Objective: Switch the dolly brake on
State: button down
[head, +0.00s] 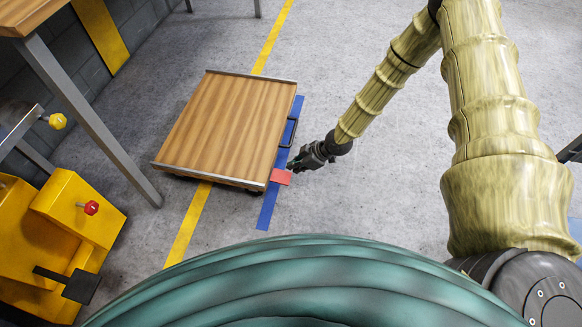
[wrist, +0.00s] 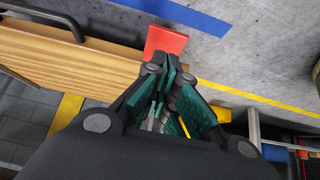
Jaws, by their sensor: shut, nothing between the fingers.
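The dolly (head: 228,125) is a low wooden platform with metal edge strips, standing on the floor. A flat red brake pedal (head: 281,177) sticks out at its near right corner. A dark handle (head: 289,131) is on its right side. My gripper (head: 294,166) is shut and empty, just right of the red pedal. In the wrist view the gripper fingertips (wrist: 160,62) are close below the red pedal (wrist: 165,41), overlapping its lower edge; I cannot tell if they touch. The wooden dolly edge (wrist: 100,68) runs to the left.
A table leg (head: 85,115) rises left of the dolly. A blue floor stripe (head: 268,205) and a yellow line (head: 187,225) pass by the dolly. The grey floor (head: 370,215) to the right is clear.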

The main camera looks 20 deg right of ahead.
jog(key=d+f+p+v, duration=0.1)
jog(key=p+v, duration=0.1)
jog(key=v, duration=0.5)
jog(key=shift+s+d+r, duration=0.25)
jog(key=shift+s, duration=0.25)
jog(key=s+a+f+m+g+h, duration=0.1)
jog(key=s+a+m, duration=0.3)
jog(key=s, duration=0.5)
jog(key=s+a+f+m+g+h, duration=0.1)
jog(key=s+a+f+m, duration=0.2)
jog(key=s, duration=0.5)
jog(key=s+d+r+m+g+h, duration=0.1)
jog(key=s+d+r+m+h, duration=0.15)
jog(key=s, duration=0.45)
jog(key=s+d+r+m+h, duration=0.1)
jog(key=s+d+m+h, duration=0.15)
jog(key=s, duration=0.55)
notch_tip(320, 180, up, 27)
jog(key=p, duration=2.7)
jog(key=shift+w+a+m+y, duration=0.2)
jog(key=shift+a+m+y, duration=0.1)
jog(key=shift+y, duration=0.1)
